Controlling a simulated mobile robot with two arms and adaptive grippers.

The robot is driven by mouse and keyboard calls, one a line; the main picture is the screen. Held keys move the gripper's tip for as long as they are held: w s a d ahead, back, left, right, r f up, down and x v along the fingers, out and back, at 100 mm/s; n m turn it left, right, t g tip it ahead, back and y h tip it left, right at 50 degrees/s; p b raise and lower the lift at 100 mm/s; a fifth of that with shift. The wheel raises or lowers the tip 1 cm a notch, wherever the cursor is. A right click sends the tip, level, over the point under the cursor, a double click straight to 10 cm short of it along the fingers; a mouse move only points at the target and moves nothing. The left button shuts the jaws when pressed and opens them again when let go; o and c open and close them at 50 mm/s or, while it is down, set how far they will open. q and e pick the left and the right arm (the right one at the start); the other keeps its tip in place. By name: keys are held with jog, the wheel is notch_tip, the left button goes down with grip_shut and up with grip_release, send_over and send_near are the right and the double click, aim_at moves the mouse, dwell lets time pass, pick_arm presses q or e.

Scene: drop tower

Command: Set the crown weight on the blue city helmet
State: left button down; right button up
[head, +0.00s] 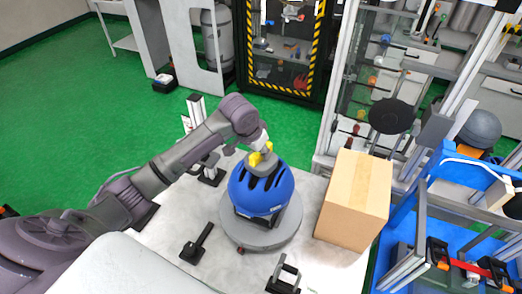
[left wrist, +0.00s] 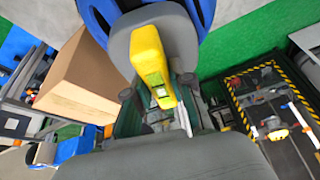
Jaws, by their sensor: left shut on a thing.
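The blue city helmet (head: 258,196) sits upright on a round grey base (head: 262,236) on the pale table. The crown weight is a grey rounded block (head: 263,164) with a yellow grip. My left gripper (head: 258,147) comes in from the left above the helmet and is shut on the weight's yellow grip (left wrist: 150,62). The weight is at the helmet's crown; I cannot tell whether it touches or hovers just above. In the left wrist view the helmet (left wrist: 203,10) shows behind the weight's grey body (left wrist: 178,38). My right gripper is not in view.
A cardboard box (head: 352,200) stands close to the right of the helmet. Small black fixtures (head: 196,244) stand on the table in front. A blue-framed rig (head: 420,225) is at the right. A cabinet with hazard stripes (head: 282,45) stands behind on the green floor.

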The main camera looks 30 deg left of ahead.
pick_arm(q)
jog(key=shift+f, duration=0.35)
dwell(0.6)
jog(key=c, duration=1)
grip_release()
jog(key=shift+o, duration=0.4)
jog(key=shift+s+f, duration=0.1)
jog(key=shift+f, duration=0.1)
jog(key=shift+s+r, duration=0.1)
jog(key=shift+r, duration=0.25)
jog(key=v, duration=1.1)
jog(key=shift+r, duration=0.25)
jog(key=shift+s+f, duration=0.1)
jog(key=shift+s, duration=0.05)
